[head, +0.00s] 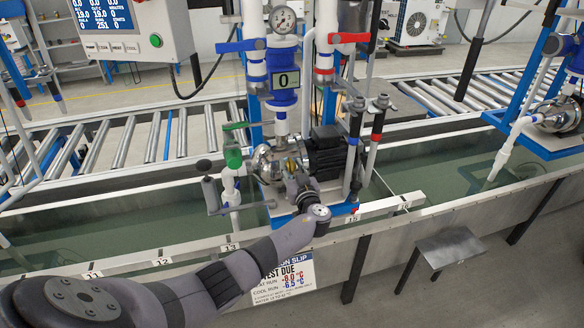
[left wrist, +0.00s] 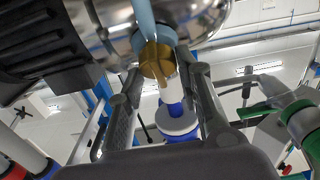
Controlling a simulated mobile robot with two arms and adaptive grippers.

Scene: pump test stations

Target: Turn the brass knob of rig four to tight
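The brass knob (left wrist: 158,66) sits below the shiny round pump housing (left wrist: 195,18) in the left wrist view, with a pale blue rod or pipe in front of part of it. In the head view the knob (head: 291,163) is small and mostly hidden by my gripper. My left gripper (head: 296,178) reaches up to the pump of the middle rig. In the left wrist view its two fingers (left wrist: 165,78) stand apart on either side of the knob, with a gap visible at least on the right. Contact cannot be told. My right gripper is not in view.
A dark motor (head: 326,150) is just right of the knob. A green-handled valve (head: 233,158) and grey lever stand to the left; vertical pipes and red-handled valves stand to the right. The water trough (head: 110,215) lies below, with its numbered front rail (head: 190,253).

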